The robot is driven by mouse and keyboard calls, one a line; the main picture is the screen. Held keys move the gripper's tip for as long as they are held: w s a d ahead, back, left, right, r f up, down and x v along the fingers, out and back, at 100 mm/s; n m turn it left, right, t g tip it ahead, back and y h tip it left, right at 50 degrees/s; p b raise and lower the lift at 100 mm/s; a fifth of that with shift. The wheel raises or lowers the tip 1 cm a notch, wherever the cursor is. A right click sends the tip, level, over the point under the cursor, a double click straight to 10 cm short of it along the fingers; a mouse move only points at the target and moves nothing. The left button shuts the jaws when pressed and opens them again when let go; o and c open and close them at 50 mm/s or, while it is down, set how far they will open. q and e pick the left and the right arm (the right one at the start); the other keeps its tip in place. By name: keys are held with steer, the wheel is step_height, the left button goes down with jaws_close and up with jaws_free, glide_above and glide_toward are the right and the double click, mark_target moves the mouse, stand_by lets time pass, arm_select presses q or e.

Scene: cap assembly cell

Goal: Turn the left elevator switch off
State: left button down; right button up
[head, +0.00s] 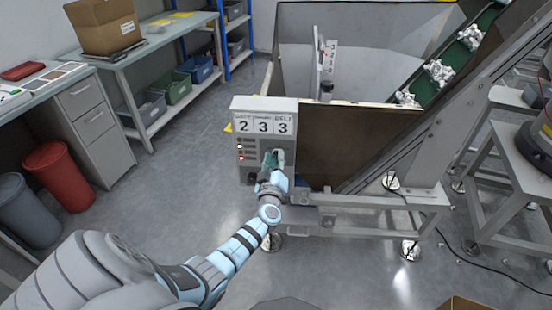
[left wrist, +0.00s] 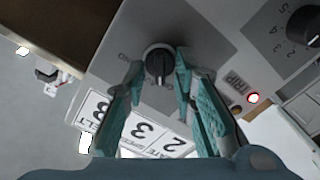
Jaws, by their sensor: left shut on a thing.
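The control box (head: 264,105) is light grey with number labels on its front and stands by the hopper in the head view. Its switch, a round black knob (left wrist: 158,62) with a pale pointer mark, shows in the left wrist view on a grey panel, beside lettering that seems to read ON upside down. My left gripper (left wrist: 160,66) has its two teal fingers on either side of this knob and is shut on it. In the head view the left gripper (head: 273,159) hides the knob. My right gripper is in neither view.
The hopper (head: 330,148) and a green conveyor (head: 455,52) stand behind the box. A grey frame (head: 370,200) is to the right. Open floor lies left.

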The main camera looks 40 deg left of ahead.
arm_select(q)
steer(key=shift+n, duration=0.8)
steer(key=c, duration=1.4)
jaws_free()
steer(key=shift+o, duration=0.2)
steer(key=v, duration=1.2)
steer(key=shift+f, duration=0.1)
